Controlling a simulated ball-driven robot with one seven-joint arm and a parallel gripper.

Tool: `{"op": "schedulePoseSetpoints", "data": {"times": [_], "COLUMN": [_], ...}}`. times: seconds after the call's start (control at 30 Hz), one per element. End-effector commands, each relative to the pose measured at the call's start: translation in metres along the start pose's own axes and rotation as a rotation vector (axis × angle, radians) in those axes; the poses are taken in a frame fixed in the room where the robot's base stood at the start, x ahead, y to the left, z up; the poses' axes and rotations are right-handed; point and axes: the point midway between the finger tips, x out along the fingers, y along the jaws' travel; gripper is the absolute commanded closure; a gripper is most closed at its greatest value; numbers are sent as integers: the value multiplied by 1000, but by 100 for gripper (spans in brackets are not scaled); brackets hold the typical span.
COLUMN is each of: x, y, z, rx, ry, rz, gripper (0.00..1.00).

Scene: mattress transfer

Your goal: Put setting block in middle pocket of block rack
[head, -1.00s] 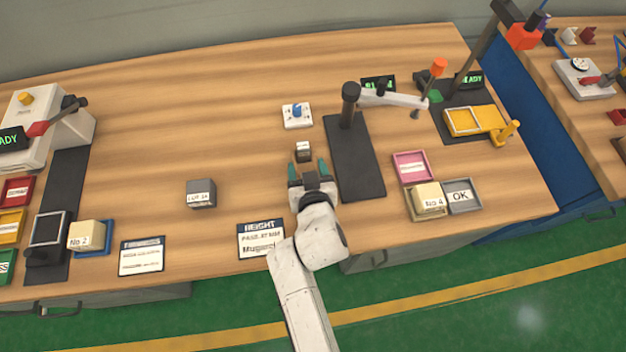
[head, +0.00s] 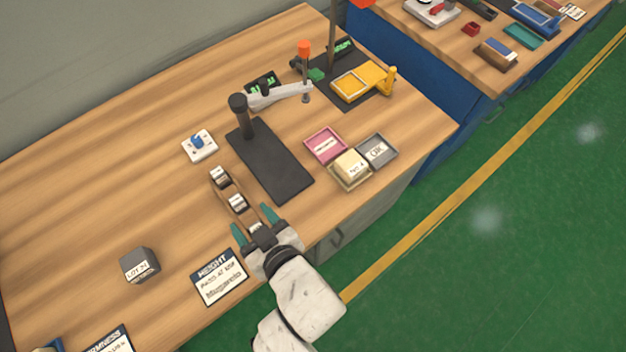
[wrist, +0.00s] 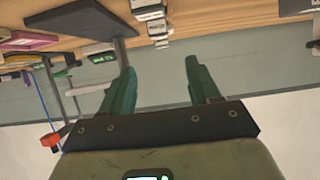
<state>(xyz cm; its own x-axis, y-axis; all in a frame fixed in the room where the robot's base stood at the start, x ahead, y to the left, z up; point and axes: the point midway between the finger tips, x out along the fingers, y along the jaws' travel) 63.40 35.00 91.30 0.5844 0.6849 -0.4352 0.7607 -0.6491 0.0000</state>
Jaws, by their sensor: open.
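The block rack (head: 229,190) is a narrow brown strip on the table, with several small dark pieces bearing white labels along it. One labelled piece (head: 237,202) is at its middle. I cannot tell which piece is the setting block, or whether the middle pocket is filled. My gripper (head: 252,221) is open, its green fingers apart on either side of the rack's near end, which it partly hides. I see nothing held between the fingers. The wrist view shows the open gripper (wrist: 160,67) too, with labelled pieces (wrist: 152,12) at its top edge.
A height gauge with a black base (head: 270,160) stands right of the rack. A white switch box (head: 200,145) is behind it. A dark grey lot block (head: 140,265) and a height card (head: 219,277) lie left.

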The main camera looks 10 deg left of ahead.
Motion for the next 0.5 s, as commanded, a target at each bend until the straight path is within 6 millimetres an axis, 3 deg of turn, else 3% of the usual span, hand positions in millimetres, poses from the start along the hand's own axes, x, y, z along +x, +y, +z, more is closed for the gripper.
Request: {"op": "schedulePoseSetpoints", "data": {"times": [0.17, 0.27, 0.37, 0.4, 0.5], "x": [-4, -19, -55, -77, -142], "y": [17, 60, 122, 146, 192], "z": [7, 28, 66, 85, 132], "rx": [18, 69, 168, 218, 362], "ry": [-31, -122, -275, -348, -530], "rz": [32, 116, 241, 294, 410], "gripper": [38, 38, 38, 38, 38]}}
